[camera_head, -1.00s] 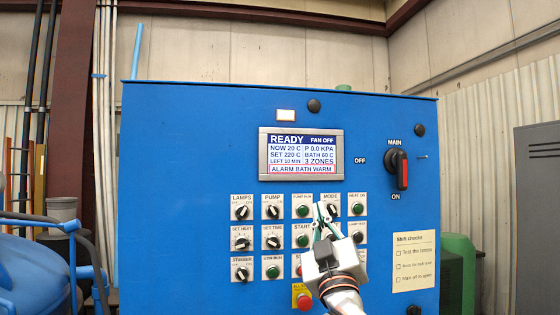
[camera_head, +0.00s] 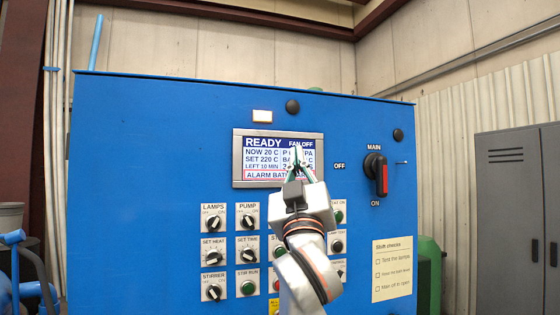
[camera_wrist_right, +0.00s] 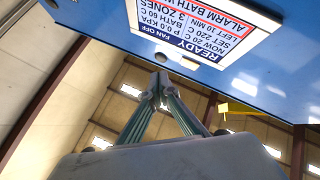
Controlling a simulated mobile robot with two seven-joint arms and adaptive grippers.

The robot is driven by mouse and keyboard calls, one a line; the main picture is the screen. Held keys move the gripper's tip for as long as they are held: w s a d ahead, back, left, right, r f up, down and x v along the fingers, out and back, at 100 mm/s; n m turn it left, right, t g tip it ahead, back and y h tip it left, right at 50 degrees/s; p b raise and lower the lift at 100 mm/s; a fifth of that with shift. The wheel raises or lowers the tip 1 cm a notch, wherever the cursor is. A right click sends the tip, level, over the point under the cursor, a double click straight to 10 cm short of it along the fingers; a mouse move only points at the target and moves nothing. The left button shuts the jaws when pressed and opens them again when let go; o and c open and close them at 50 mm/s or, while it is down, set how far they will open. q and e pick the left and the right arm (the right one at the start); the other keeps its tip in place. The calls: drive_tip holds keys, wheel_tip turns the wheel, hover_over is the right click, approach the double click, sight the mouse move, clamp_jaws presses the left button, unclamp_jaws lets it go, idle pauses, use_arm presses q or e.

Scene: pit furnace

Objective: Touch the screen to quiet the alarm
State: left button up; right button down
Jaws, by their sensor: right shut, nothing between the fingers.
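The screen (camera_head: 262,160) is a grey-framed display on the blue panel, with READY on a dark bar and a red-outlined line starting ALARM BATH at the bottom. My right gripper (camera_head: 298,153) is shut and empty, its fingertips pointing up over the right part of the screen and hiding some text. In the right wrist view the screen (camera_wrist_right: 205,25) appears upside down at the top, and the gripper's fingertips (camera_wrist_right: 158,88) show apart from it in the picture. I cannot tell whether they touch the glass. My left gripper is not in view.
The red-handled main switch (camera_head: 380,175) is to the right. Rows of knobs and buttons (camera_head: 214,253) lie below, partly behind my right arm. A checklist note (camera_head: 392,268) is at lower right.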

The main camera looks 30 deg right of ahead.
drive_tip(key=b, duration=0.1)
approach(283, 149)
wheel_tip(283, 149, up, 4)
drive_tip(key=d, duration=0.2)
drive_tip(key=shift+w+f, duration=0.2)
drive_tip(key=shift+w, duration=0.75)
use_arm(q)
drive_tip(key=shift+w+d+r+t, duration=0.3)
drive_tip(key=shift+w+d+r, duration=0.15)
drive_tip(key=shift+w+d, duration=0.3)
use_arm(e)
drive_tip(key=shift+w, duration=0.25)
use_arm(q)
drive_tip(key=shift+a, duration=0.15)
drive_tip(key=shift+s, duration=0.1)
use_arm(e)
drive_tip(key=shift+w, duration=0.2)
drive_tip(key=shift+w+d, duration=0.1)
drive_tip(key=shift+w, duration=0.15)
